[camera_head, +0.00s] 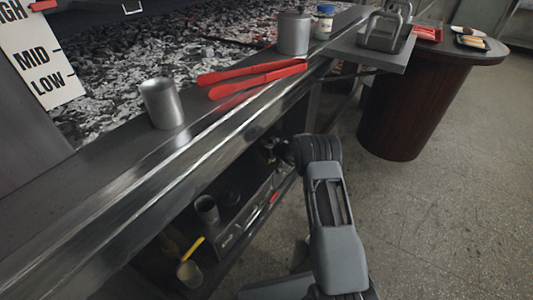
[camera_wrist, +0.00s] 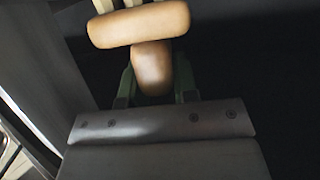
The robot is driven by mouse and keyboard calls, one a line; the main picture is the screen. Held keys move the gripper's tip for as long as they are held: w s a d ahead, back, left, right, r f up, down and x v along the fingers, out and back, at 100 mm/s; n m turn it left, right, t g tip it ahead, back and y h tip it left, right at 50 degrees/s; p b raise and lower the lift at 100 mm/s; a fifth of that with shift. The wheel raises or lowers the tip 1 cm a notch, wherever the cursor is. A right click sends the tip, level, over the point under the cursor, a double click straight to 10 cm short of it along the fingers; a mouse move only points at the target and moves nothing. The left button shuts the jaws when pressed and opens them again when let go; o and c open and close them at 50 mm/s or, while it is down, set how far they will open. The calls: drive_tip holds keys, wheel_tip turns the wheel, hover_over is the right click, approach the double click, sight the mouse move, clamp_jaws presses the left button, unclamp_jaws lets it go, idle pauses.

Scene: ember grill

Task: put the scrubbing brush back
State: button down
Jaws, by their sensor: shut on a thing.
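The scrubbing brush (camera_wrist: 140,25) shows in the wrist view, with a tan, wood-coloured head and a short rounded grip. Pale bristles show at the top edge of the picture. My gripper (camera_wrist: 154,72) is shut on the brush's grip, with a dark green finger on each side. In the head view my arm reaches to the opening under the grill counter, and my gripper (camera_head: 268,150) is partly hidden in shadow below the counter edge. The brush cannot be made out there.
A lower shelf holds a grey cup (camera_head: 207,209), a dark box (camera_head: 240,228) and a container with a yellow handle (camera_head: 190,272). Red tongs (camera_head: 252,74), a metal cup (camera_head: 162,103) and a lidded pot (camera_head: 293,33) stand on the counter ledge. Open floor (camera_head: 450,200) lies right.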

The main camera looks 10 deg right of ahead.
sight(260, 151)
drive_tip(key=shift+w+a+f+b, duration=0.15)
drive_tip(key=shift+f+b, duration=0.5)
drive_tip(key=shift+f, duration=0.35)
drive_tip(key=shift+w+d+f+b, duration=0.1)
drive_tip(key=shift+f+b, duration=0.55)
drive_tip(key=shift+f, duration=0.35)
drive_tip(key=c, duration=0.9)
unclamp_jaws()
